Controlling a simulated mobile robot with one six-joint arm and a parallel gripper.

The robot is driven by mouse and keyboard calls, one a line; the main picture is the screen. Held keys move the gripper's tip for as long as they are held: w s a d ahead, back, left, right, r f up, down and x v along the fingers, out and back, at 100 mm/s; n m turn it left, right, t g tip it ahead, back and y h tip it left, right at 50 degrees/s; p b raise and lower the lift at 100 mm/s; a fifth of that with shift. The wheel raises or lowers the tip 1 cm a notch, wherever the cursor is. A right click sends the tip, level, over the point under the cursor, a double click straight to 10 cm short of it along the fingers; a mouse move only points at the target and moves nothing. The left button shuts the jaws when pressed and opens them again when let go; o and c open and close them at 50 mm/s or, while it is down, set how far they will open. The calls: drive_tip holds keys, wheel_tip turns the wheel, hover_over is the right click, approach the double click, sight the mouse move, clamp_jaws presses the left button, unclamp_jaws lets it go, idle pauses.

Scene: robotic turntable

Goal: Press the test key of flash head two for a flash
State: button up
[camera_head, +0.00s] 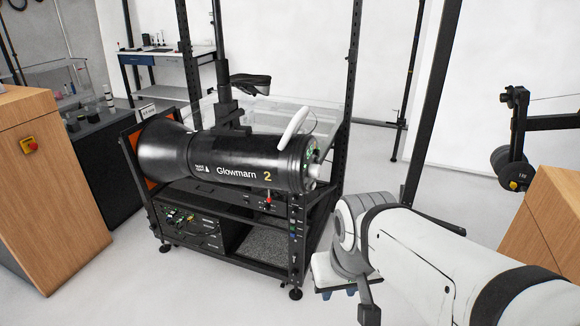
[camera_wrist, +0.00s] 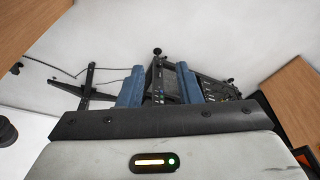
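Flash head two (camera_head: 225,155) is a black cylinder marked "Glowmarn 2", lying level on top of a black rack in the head view. Its wide reflector faces left. Its rear panel (camera_head: 312,155), with small green marks, faces right and is seen at a steep angle; I cannot make out the test key. My gripper (camera_head: 338,292) is low and to the right of the rack, apart from the flash head. In the wrist view its two blue fingers (camera_wrist: 160,78) stand apart with nothing between them; the rack shows beyond. The flash head is not clearly identifiable there.
The rack (camera_head: 268,240) holds equipment with knobs and cables below the flash head. A wooden cabinet with a red button (camera_head: 28,145) stands left, and another wooden block (camera_head: 545,235) right. A black device on an arm (camera_head: 512,165) hangs at right. Open floor lies behind the rack.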

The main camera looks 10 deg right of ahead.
clamp_jaws()
idle(1.4)
